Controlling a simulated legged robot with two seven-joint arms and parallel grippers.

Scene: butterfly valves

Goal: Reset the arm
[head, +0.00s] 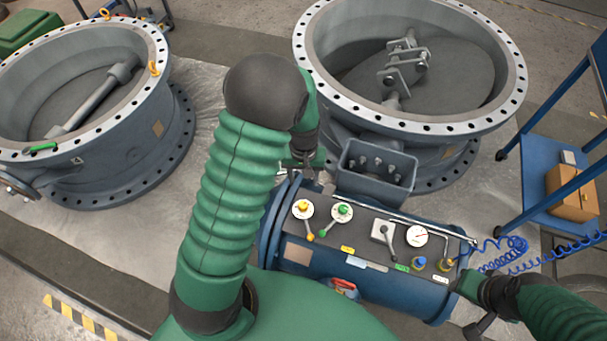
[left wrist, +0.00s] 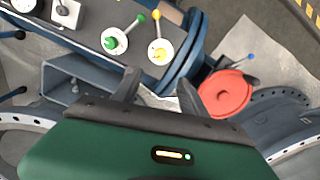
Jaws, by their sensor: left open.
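My left arm rises through the middle of the head view, and its gripper (head: 305,163) is partly hidden beyond its dark wrist. It is at the far left end of a blue tank (head: 300,255). In the left wrist view its two dark fingers (left wrist: 160,93) are apart with nothing between them. The tank top carries a yellow-handled valve (head: 303,208), a green-handled valve (head: 342,211), a grey lever (head: 385,235) and a gauge (head: 417,236). My right arm enters at lower right, its gripper (head: 480,318) small and unclear by the tank's right end.
Two large flanged butterfly valves stand behind, one at left (head: 70,165) and one at centre right (head: 455,128). An open grey box (head: 375,180) is beyond the tank. A blue cart (head: 560,220) and coiled blue hose (head: 510,247) are at right. The left wrist view shows a red disc (left wrist: 225,93).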

